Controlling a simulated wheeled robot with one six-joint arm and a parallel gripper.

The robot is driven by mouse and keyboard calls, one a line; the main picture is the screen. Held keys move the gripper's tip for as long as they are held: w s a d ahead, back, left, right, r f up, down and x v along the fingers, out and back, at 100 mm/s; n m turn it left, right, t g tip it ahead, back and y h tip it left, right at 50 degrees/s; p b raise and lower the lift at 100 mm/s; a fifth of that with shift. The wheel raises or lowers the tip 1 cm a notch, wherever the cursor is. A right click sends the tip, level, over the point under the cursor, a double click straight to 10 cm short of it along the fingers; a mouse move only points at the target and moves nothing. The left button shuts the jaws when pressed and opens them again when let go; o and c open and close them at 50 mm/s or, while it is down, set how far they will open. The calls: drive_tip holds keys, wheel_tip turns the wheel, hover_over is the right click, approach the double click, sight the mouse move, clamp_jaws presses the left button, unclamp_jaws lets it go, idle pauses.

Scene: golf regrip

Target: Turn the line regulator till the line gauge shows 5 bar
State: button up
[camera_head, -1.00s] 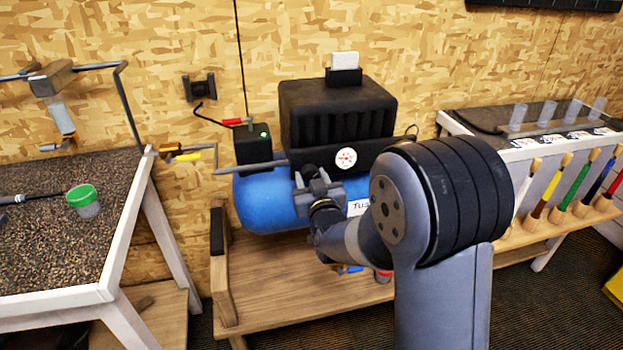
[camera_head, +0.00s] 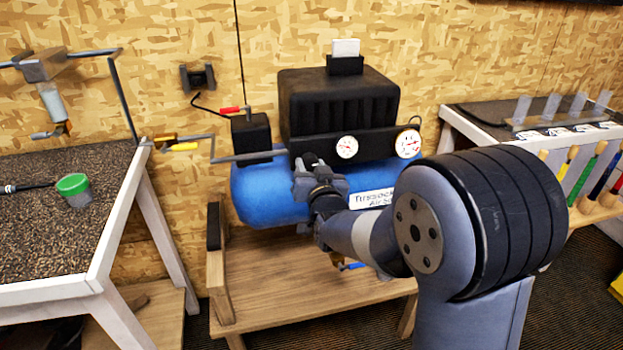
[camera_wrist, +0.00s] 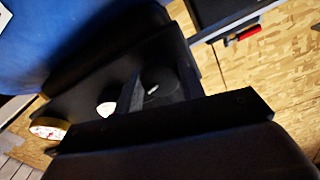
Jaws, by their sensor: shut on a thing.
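The line regulator is a dark round knob with a white mark (camera_wrist: 153,90) in the wrist view. My gripper (camera_wrist: 160,84) is shut on it, one finger on each side. In the head view my gripper (camera_head: 312,172) is at the compressor's front, below and left of the gauges, and mostly hides the knob. Two white round gauges sit on the black panel: a left one (camera_head: 347,147) and a larger right one (camera_head: 408,144). Both have red marks. Their needles are too small to read, and I cannot tell which is the line gauge.
The blue compressor tank (camera_head: 262,193) stands on a wooden bench (camera_head: 270,285). A box with a red lever (camera_head: 231,109) is left of the black motor housing (camera_head: 338,108). A table with a green-lidded jar (camera_head: 73,186) is at left; a rack of coloured tools is at right.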

drive_tip(key=m+b, duration=0.2)
drive_tip(key=b, duration=0.1)
drive_tip(key=m+b, duration=0.1)
drive_tip(key=b, duration=0.1)
drive_tip(key=shift+f+m, duration=0.25)
drive_tip(key=shift+m, duration=0.15)
drive_tip(key=m+b, duration=0.4)
drive_tip(key=b, duration=0.2)
drive_tip(key=shift+m, duration=0.3)
drive_tip(key=m+b, duration=0.3)
drive_tip(key=b, duration=0.1)
drive_tip(key=shift+r+m+b, duration=0.15)
drive_tip(key=shift+m+b, duration=0.15)
drive_tip(key=shift+m, duration=0.1)
drive_tip(key=shift+r+m+b, duration=0.2)
drive_tip(key=shift+m+b, duration=0.7)
drive_tip(key=shift+m, duration=0.2)
drive_tip(key=o, duration=1)
